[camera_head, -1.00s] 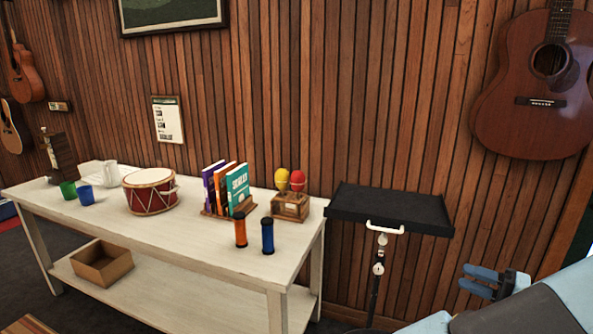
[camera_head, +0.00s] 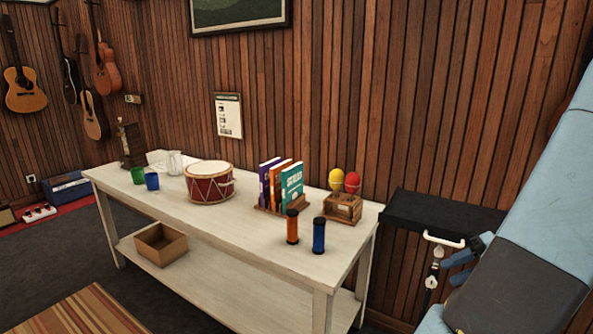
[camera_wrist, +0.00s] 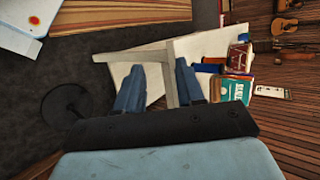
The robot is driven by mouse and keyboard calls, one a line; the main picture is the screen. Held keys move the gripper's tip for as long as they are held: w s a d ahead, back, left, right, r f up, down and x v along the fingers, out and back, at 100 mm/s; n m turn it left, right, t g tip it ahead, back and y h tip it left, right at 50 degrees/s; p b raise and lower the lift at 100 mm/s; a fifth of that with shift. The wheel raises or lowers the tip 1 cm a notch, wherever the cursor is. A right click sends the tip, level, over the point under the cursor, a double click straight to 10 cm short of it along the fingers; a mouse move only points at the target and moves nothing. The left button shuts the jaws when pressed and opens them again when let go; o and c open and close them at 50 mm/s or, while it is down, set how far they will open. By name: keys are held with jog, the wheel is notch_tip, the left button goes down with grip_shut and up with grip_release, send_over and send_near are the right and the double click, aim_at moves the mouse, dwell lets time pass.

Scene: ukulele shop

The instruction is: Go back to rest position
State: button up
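My gripper (camera_head: 462,254) is at the right of the head view, close to the black tray stand (camera_head: 440,212), with my blue arm link beside it. In the wrist view my gripper (camera_wrist: 158,76) has its two blue fingers apart, with nothing between them. The white table (camera_head: 250,235) shows beyond the fingers there. I see no object held.
The table bears a drum (camera_head: 210,185), books (camera_head: 291,187), maracas (camera_head: 353,182), an orange shaker (camera_head: 292,227), a blue shaker (camera_head: 319,236) and cups (camera_head: 152,182). A cardboard box (camera_head: 161,246) sits on its lower shelf. Dark floor (camera_head: 60,240) is open at the left.

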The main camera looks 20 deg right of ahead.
jog(key=w+a+r+n+g+h, duration=0.2)
jog(key=w+a+r+g+h, duration=0.15)
jog(key=a, duration=0.45)
jog(key=w+a+r+n+g+h, duration=0.25)
jog(key=a+r, duration=0.25)
jog(key=a, duration=0.3)
jog(key=s+a+r+n+t+h, duration=0.1)
jog(key=s+a+r+t, duration=0.1)
jog(key=a+r, duration=0.3)
jog(key=s+a+r+n+t+h, duration=0.2)
jog(key=s+a+r+t, duration=0.1)
jog(key=a, duration=0.4)
jog(key=shift+a+r+t, duration=0.3)
jog(key=shift+r+t, duration=0.4)
jog(key=shift+r, duration=0.6)
jog(key=shift+d, duration=0.15)
